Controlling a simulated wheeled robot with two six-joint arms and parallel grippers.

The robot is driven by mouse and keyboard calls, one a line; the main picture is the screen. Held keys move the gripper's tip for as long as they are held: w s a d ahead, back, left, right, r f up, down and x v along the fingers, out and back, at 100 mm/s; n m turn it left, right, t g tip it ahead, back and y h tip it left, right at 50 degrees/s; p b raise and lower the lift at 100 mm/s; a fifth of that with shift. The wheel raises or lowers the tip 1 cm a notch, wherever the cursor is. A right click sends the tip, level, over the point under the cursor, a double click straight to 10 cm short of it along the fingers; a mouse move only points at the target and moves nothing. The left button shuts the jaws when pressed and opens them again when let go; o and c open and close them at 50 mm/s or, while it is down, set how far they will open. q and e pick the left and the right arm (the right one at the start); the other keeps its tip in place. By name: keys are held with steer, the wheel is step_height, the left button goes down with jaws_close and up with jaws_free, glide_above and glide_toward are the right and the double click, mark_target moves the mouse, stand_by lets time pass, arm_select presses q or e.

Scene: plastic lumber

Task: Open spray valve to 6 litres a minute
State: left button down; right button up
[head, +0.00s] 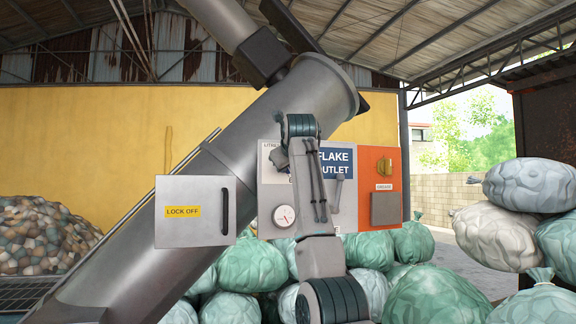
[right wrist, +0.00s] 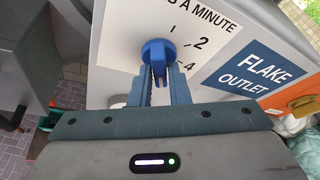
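A blue valve knob (right wrist: 158,48) shows in the right wrist view on a white dial plate (right wrist: 118,52) with the words "S A MINUTE". The marks 1, 2 and 4 run clockwise at the knob's upper right; higher marks are hidden. The knob's bar is between the two blue fingers of my right gripper (right wrist: 159,80), which look closed against it. Which mark the knob points to cannot be told. In the head view my right arm covers the knob and most of the dial plate (head: 266,190). My left gripper is not in view.
The panel carries a blue "FLAKE OUTLET" sign (head: 338,163), a gauge (head: 284,216), a small grey lever (head: 338,190) and an orange section with a yellow knob (head: 384,167). A "LOCK OFF" box (head: 195,212) is left. Bags (head: 435,295) lie below and right.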

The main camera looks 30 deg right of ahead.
steer(key=o, duration=0.3)
steer(key=b+v, duration=0.5)
steer(key=v, duration=0.5)
steer(key=shift+s+a+b, duration=0.2)
steer(key=shift+s+b, duration=0.1)
steer(key=shift+s, duration=0.05)
steer(key=shift+r, duration=0.1)
